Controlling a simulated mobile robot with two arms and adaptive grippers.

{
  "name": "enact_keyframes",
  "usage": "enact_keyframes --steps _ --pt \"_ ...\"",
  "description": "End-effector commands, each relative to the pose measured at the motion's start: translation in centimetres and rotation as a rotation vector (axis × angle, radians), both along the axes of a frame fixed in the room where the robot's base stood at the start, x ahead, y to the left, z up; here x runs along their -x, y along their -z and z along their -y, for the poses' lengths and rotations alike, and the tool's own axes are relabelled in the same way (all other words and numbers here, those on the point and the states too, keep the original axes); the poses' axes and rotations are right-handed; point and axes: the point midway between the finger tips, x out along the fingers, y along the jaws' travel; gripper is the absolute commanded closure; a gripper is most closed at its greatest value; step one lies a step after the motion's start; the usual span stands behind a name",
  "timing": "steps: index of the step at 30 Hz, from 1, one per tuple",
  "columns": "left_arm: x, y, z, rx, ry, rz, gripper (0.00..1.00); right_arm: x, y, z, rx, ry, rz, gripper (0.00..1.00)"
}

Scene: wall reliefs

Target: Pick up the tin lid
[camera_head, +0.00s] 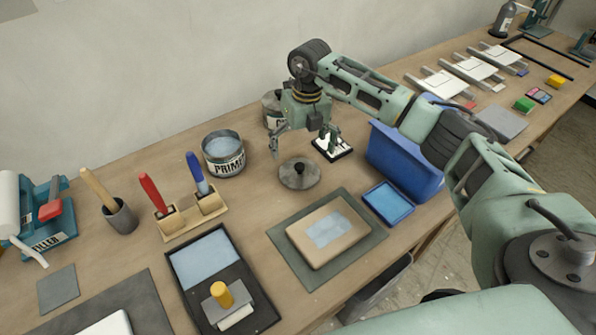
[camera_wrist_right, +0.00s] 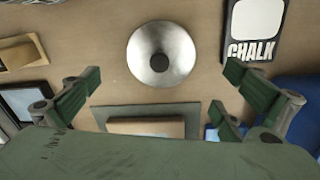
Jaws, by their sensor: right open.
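The tin lid (camera_head: 299,173) is a round grey metal disc with a dark knob at its centre. It lies flat on the wooden workbench in the head view. It also shows in the right wrist view (camera_wrist_right: 161,54), beyond the fingers and in line with the gap between them. My right gripper (camera_head: 302,146) is above and behind the lid, fingers pointing down, apart from it. In the right wrist view its two green fingers (camera_wrist_right: 157,88) are spread wide with nothing between them. My left gripper is not in view.
An open primer tin (camera_head: 223,155) stands left of the lid. A chalk stand (camera_head: 332,148) is close at its right, near a blue bin (camera_head: 405,165). A sanded block on a grey mat (camera_head: 280,238) lies in front. Brushes in a wooden holder (camera_head: 190,222) stand farther left.

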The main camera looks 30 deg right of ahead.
Motion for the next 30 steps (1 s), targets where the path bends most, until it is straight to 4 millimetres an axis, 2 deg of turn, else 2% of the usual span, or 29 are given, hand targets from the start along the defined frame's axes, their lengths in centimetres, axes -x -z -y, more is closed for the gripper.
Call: enact_keyframes --steps 11,15,24,30 --pt "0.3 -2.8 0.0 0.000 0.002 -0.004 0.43 0.2 4.7 -0.3 -0.003 -0.001 -0.006 0.00" --pt "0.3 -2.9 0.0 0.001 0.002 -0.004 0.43 0.1 6.5 -0.5 -0.003 -0.003 -0.004 0.00" --pt "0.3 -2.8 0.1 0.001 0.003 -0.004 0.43 0.1 7.1 -0.5 -0.004 -0.004 0.000 0.01" --pt "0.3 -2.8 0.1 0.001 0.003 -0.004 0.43 0.1 7.0 -0.5 -0.004 -0.004 0.000 0.18"
